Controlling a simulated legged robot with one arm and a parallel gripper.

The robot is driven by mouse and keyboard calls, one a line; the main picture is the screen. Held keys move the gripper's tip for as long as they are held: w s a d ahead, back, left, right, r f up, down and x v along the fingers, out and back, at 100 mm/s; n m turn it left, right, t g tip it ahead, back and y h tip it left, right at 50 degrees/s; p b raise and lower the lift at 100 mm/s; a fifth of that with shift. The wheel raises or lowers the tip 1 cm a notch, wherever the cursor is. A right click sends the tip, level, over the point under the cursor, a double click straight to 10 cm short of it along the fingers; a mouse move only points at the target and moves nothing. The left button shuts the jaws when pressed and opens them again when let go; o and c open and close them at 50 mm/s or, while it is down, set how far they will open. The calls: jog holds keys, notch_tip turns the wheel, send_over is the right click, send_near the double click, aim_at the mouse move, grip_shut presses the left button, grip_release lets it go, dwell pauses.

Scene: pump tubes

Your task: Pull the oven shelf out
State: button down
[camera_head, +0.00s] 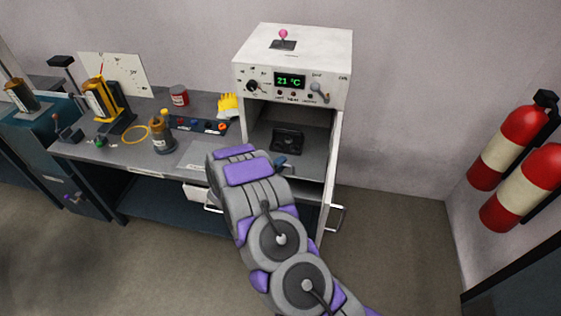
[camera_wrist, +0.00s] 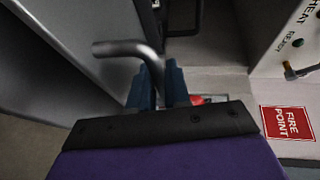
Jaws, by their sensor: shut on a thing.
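The oven (camera_head: 292,62) is a white box with a green 21 °C display, and its front is open. Inside it is a grey shelf (camera_head: 310,164) with a black item (camera_head: 287,140) on it. My gripper (camera_head: 281,161) is at the front of the shelf, its jaws partly hidden behind my arm. In the wrist view my blue fingers (camera_wrist: 160,84) are shut on a bent grey metal handle (camera_wrist: 122,47). The handle appears to belong to the shelf, but its join is not clearly visible.
The open oven door (camera_head: 333,165) with a metal handle (camera_head: 338,218) stands at the right. A workbench (camera_head: 128,155) with bottles, a yellow glove (camera_head: 229,104) and tools is at the left. Red extinguishers (camera_head: 510,147) hang at the far right. Floor between them is clear.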

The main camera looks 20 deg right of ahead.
jog(key=shift+s+f, duration=0.2)
jog(key=c, duration=1.2)
grip_release()
jog(key=shift+w+d, duration=0.1)
jog(key=shift+w, duration=0.05)
jog(key=shift+o, duration=0.2)
jog(key=shift+r, duration=0.1)
jog(key=shift+a, duration=0.35)
jog(key=p+v, duration=0.2)
jog(key=v, duration=1.4)
jog(key=shift+s+a, duration=0.3)
jog(key=shift+s, duration=0.05)
